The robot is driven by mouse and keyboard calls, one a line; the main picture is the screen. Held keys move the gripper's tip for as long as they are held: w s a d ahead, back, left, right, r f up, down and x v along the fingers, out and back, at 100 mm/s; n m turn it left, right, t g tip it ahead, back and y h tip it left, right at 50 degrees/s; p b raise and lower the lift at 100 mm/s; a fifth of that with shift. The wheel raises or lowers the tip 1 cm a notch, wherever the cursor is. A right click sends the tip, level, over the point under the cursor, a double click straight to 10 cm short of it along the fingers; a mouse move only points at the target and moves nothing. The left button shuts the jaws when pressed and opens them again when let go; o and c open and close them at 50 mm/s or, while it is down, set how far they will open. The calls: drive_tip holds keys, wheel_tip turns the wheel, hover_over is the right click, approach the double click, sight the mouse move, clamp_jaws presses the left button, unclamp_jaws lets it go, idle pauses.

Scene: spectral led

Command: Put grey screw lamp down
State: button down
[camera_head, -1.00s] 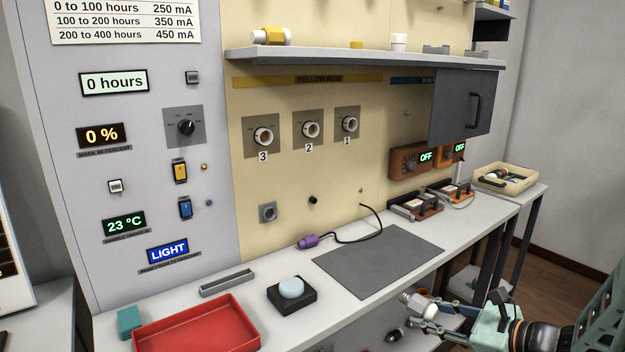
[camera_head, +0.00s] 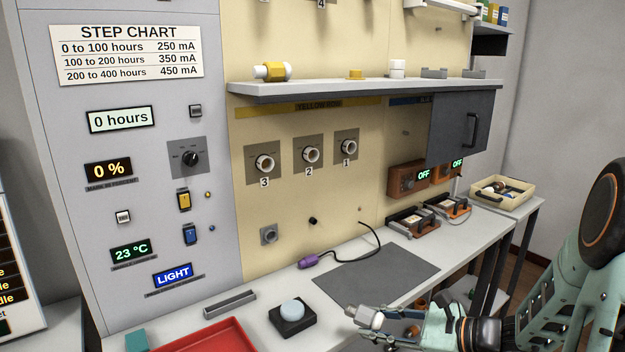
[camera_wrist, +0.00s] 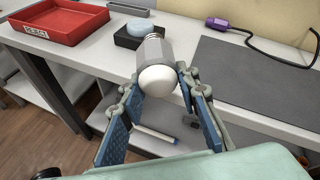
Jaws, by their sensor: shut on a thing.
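The grey screw lamp (camera_wrist: 155,62) has a white round bulb, a grey faceted collar and a metal screw end. My gripper (camera_wrist: 157,92) is shut on it, one finger on each side, in the wrist view. The screw end points away from my gripper, toward the bench's back. In the head view the lamp (camera_head: 366,317) is at the bottom right, held by my gripper (camera_head: 375,327) near the front edge of the bench. Whether it touches the bench cannot be told.
A dark grey mat (camera_head: 375,277) lies on the bench (camera_head: 262,318). Left of it are a black block with a pale blue button (camera_head: 292,318) and a red reject tray (camera_head: 205,338). A purple plug (camera_head: 308,261) with a black cable lies behind the mat. A shelf (camera_head: 360,83) hangs above.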

wheel_tip(320, 180, up, 16)
drive_tip(key=p, duration=1.9)
drive_tip(key=shift+r+p, duration=0.15)
drive_tip(key=shift+p, duration=0.25)
